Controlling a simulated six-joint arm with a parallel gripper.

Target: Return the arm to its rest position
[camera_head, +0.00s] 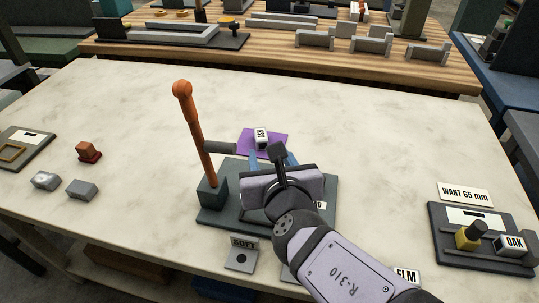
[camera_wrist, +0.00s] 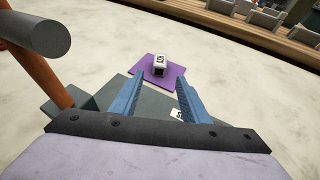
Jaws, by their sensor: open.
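My gripper (camera_wrist: 158,98) is open in the wrist view, its two blue fingers apart with nothing between them. In the head view my arm reaches from the lower right and my gripper is over a dark base plate (camera_head: 213,216). A small white block with dark lettering (camera_head: 262,137) sits on a purple mat (camera_head: 279,143) just beyond the fingers. They also show in the wrist view, the block (camera_wrist: 160,65) on the mat (camera_wrist: 173,80), ahead of the fingertips. The gripper hides part of the plate.
An orange post (camera_head: 195,130) with a grey side bar (camera_head: 220,148) stands close left of my gripper. Grey blocks (camera_head: 82,190) and a red-brown block (camera_head: 88,151) lie at left. A fixture (camera_head: 475,236) labelled WANT 65 mm sits at right.

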